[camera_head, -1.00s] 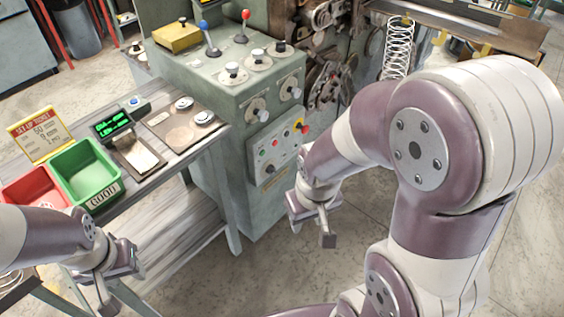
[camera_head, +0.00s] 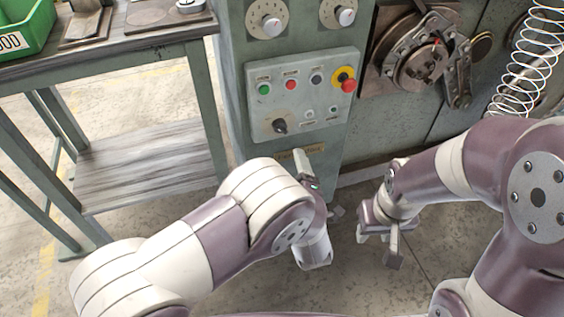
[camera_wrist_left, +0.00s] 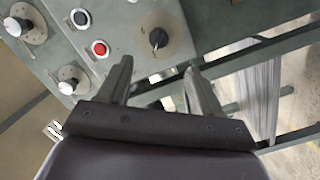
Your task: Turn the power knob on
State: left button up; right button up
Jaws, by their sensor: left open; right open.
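The power knob seems to be the black rotary knob (camera_head: 280,126) at the lower left of the grey control panel (camera_head: 330,92); it also shows in the left wrist view (camera_wrist_left: 158,38), on its round plate just beyond the fingertips. My left gripper (camera_head: 318,187) is open below the panel, apart from the knob. In the left wrist view its two fingers (camera_wrist_left: 158,74) are spread with nothing between them. My right gripper (camera_head: 379,243) is open and empty over the floor, to the right of the left one. The knob's setting cannot be read clearly.
The panel also has a green button (camera_head: 264,89), a red button (camera_head: 291,84), a dark button (camera_head: 316,76) and a red emergency stop (camera_head: 348,86). Two dials (camera_head: 267,18) sit above. A workbench (camera_head: 150,43) stands left; a spring (camera_head: 525,70) hangs right.

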aim_at(281, 132)
pick_arm(q)
jog(key=w+b, duration=0.1)
jog(key=w, duration=0.3)
jog(key=w+a+b, duration=0.1)
jog(key=w, duration=0.3)
jog(key=w+a+b, duration=0.1)
jog(key=w, duration=0.3)
jog(key=shift+a+f+b, duration=0.2)
jog(key=shift+b, duration=0.15)
jog(key=shift+s, duration=0.1)
jog(key=c, duration=1)
pick_arm(e)
notch_tip(281, 132, down, 4)
jog(key=shift+f, duration=0.25)
